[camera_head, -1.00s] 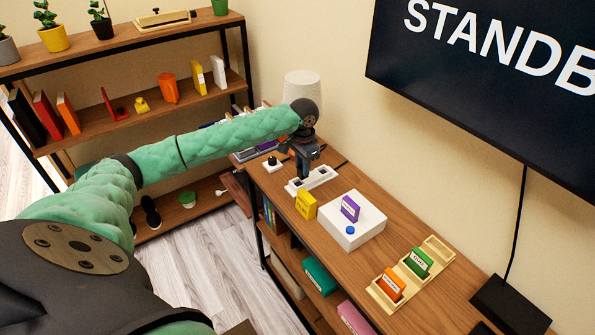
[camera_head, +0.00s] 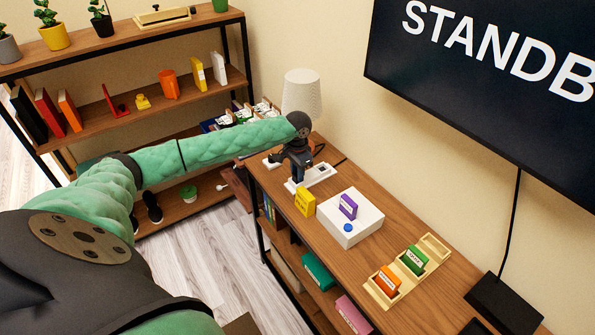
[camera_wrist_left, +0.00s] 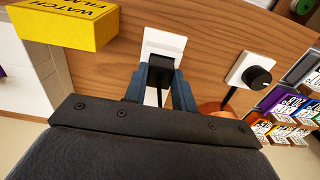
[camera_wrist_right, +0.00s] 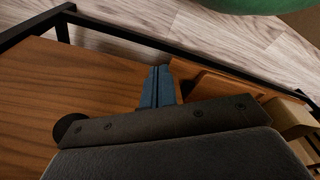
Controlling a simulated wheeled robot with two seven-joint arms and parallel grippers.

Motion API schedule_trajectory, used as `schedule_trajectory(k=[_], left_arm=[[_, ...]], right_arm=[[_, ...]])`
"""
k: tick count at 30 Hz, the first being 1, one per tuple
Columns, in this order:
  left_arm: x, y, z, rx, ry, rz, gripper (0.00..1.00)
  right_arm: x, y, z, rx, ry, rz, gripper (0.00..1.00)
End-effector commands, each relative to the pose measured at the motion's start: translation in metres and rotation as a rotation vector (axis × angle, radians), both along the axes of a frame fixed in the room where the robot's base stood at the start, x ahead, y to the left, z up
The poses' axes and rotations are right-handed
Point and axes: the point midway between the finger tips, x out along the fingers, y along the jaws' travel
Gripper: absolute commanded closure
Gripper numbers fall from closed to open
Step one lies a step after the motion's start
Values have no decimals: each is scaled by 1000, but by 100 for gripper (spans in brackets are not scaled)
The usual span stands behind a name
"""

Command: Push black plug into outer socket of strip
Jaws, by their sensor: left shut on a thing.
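The white socket strip (camera_head: 319,177) lies on the wooden sideboard, partly covered by my left gripper (camera_head: 297,180) in the head view. In the left wrist view, my left gripper (camera_wrist_left: 158,88) is shut on the black plug (camera_wrist_left: 160,70), between its blue fingers. The plug is over the strip (camera_wrist_left: 165,42), at its end nearer the gripper. I cannot tell whether its pins are in the socket. In the head view the plug is hidden by the gripper. My right gripper (camera_wrist_right: 158,88) shows only in its own wrist view, with its fingers together and empty.
A yellow box (camera_head: 305,202) stands close to the strip. A white block with a blue button (camera_head: 350,220) is further right. A black knob on a white plate (camera_wrist_left: 250,73) sits beside the strip. A white lamp (camera_head: 302,92) stands behind.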

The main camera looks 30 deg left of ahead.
Motion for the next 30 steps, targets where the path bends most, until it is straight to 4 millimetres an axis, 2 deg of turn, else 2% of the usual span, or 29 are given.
schedule_trajectory(k=[5,6,9,19,23,25,30], left_arm=[[0,0,-3,0,1,0,96],[0,0,-4,1,1,0,72],[0,0,-4,1,0,0,52],[0,0,-3,0,0,0,52],[1,-1,4,-1,-2,-1,52],[1,-1,12,0,-3,-1,52],[1,0,42,-1,-4,0,52]], right_arm=[[-2,-2,-2,-1,-2,1,100],[-2,-2,-3,-2,-3,1,100],[-3,-3,-4,-1,-4,1,100],[-2,-3,-4,-3,-3,1,100],[-1,-2,-4,-3,10,0,100],[6,5,10,6,3,-2,100],[11,12,32,12,17,-6,100]])
